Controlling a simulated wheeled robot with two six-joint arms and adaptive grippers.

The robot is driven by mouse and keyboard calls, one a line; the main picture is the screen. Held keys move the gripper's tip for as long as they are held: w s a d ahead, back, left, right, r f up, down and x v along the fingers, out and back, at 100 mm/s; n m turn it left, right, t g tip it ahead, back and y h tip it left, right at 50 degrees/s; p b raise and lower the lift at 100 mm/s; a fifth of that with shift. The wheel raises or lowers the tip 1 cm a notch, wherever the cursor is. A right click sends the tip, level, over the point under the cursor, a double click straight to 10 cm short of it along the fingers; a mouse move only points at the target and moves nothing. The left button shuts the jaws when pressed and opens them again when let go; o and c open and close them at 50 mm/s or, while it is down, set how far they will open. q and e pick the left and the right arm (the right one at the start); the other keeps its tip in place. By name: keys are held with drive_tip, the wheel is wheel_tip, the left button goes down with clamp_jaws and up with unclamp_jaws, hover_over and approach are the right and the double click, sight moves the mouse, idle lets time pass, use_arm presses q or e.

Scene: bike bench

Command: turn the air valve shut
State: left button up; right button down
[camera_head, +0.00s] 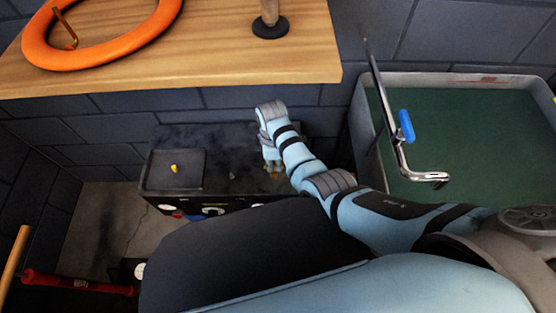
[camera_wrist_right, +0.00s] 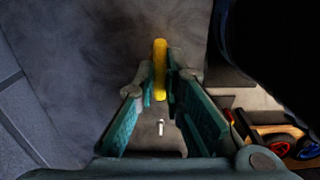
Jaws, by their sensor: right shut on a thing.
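The air valve's yellow handle (camera_wrist_right: 160,56) stands between the fingertips of my right gripper (camera_wrist_right: 160,88) in the right wrist view. The fingers are closed on its lower part, and the handle points straight up in that picture. In the head view my right gripper (camera_head: 271,166) reaches down at the dark box (camera_head: 218,145) under the bench. The handle is mostly hidden there by the gripper; only a bit of yellow shows. My left gripper is not in view.
A wooden bench (camera_head: 200,57) with an orange ring (camera_head: 98,63) overhangs the box. A yellow knob (camera_head: 174,168) sits on the box's left part. A green-bottomed basin (camera_head: 470,135) stands at right, with a blue-gripped metal bar (camera_head: 393,130). A red tube (camera_head: 75,284) lies lower left.

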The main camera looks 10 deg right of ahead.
drive_tip(key=shift+a, duration=0.1)
drive_tip(key=m+p, duration=0.2)
drive_tip(key=m, duration=0.1)
drive_tip(key=shift+r+m, duration=0.15)
drive_tip(key=shift+m, duration=0.25)
drive_tip(key=m+p, duration=0.1)
drive_tip(key=m, duration=0.3)
drive_tip(key=shift+m+p, duration=0.3)
drive_tip(key=shift+p, duration=0.05)
drive_tip(key=m, duration=0.4)
drive_tip(key=shift+p, duration=0.3)
drive_tip(key=m, duration=0.5)
drive_tip(key=shift+w+m, duration=0.1)
drive_tip(key=shift+m, duration=0.3)
drive_tip(key=c, duration=1.7)
unclamp_jaws()
